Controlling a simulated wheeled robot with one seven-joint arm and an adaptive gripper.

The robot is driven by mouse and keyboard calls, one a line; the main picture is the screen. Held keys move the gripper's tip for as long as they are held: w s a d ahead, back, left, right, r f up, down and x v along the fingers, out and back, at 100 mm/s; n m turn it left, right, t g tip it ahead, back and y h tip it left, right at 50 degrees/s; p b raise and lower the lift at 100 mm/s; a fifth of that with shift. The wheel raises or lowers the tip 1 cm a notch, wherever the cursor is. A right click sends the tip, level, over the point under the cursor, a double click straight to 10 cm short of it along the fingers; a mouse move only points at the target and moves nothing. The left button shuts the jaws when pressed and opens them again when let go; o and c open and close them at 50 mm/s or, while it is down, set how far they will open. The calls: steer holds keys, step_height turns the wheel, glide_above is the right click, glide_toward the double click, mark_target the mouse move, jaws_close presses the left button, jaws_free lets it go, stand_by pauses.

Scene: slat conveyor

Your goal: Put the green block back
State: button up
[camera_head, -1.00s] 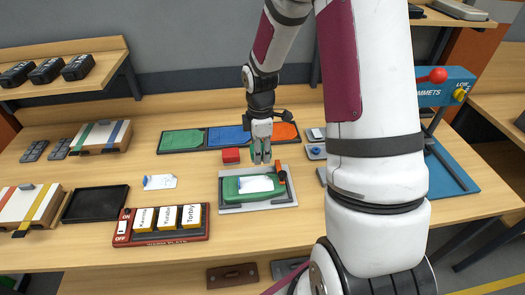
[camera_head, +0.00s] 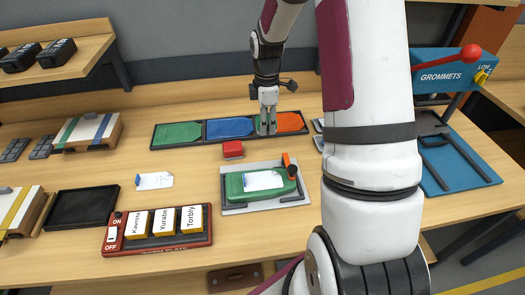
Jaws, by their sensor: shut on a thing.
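My gripper (camera_head: 266,126) is shut above the board with coloured panels, around where the blue panel (camera_head: 229,127) meets the orange panel (camera_head: 290,121). A small greyish-green thing seems to be between its fingers. It is too small to make out, so I cannot confirm it is the green block. No loose green block shows elsewhere. A green panel (camera_head: 177,135) is at the board's left end. A red block (camera_head: 232,150) lies on the table in front of the board. A green body with a white label (camera_head: 262,180) sits in a grey fixture (camera_head: 235,208) nearer to me.
A red switch panel (camera_head: 160,243) with name blocks stands at the front. A black tray (camera_head: 83,208) and a white card (camera_head: 154,181) lie to the left. A blue grommet press (camera_head: 440,66) is at the right. Bare table lies between the card and the fixture.

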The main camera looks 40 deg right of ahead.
mark_target(266, 152)
step_height(266, 152, down, 9)
steer(key=shift+f+p, duration=0.2)
steer(key=shift+p, duration=0.4)
steer(key=shift+f, duration=0.15)
steer(key=o, duration=1.2)
